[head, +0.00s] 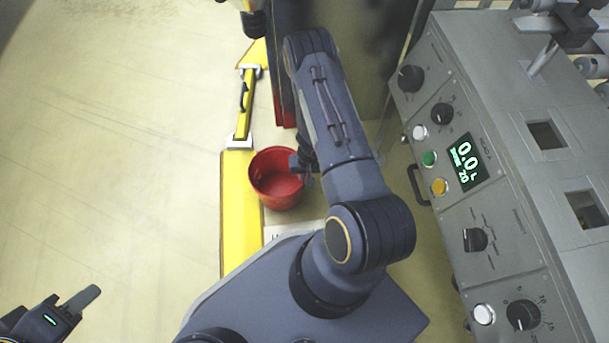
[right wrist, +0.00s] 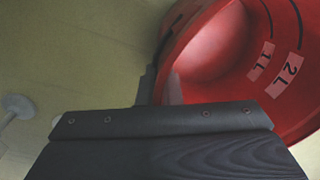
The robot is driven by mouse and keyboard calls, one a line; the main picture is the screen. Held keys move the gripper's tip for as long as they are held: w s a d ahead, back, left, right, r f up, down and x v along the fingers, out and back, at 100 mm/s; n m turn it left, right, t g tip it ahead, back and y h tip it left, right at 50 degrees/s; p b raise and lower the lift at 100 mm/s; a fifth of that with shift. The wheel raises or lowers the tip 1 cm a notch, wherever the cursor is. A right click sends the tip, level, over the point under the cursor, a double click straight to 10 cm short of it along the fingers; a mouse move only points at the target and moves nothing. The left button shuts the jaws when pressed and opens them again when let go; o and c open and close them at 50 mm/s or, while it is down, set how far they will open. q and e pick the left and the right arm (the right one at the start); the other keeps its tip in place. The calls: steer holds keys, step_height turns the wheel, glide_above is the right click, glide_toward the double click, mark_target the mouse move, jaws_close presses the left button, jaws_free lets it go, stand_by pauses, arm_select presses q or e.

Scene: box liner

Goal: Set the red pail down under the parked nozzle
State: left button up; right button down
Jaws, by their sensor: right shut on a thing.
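The red pail (head: 276,178) is near the middle of the head view, its open top facing me and its inside looking empty. My right gripper (head: 303,168) is shut on the right side of its rim. The pail (right wrist: 245,70) fills the upper right of the right wrist view, with 1 L and 2 L labels inside. I cannot tell whether its base touches the floor. A dark round-ended part (head: 257,22), possibly the nozzle, shows at the top edge, apart from the pail. My left gripper (head: 78,300) is at the lower left, away from everything; its jaw opening is unclear.
A yellow floor strip (head: 238,205) runs beside and partly behind the pail, with a yellow bar (head: 244,105) beyond it. A grey control panel (head: 505,215) with knobs, buttons and a lit display stands at right. The pale floor (head: 110,140) at left is clear.

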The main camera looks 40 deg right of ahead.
steer(key=c, duration=2.1)
jaws_free()
steer(key=shift+f, duration=0.1)
steer(key=o, duration=0.5)
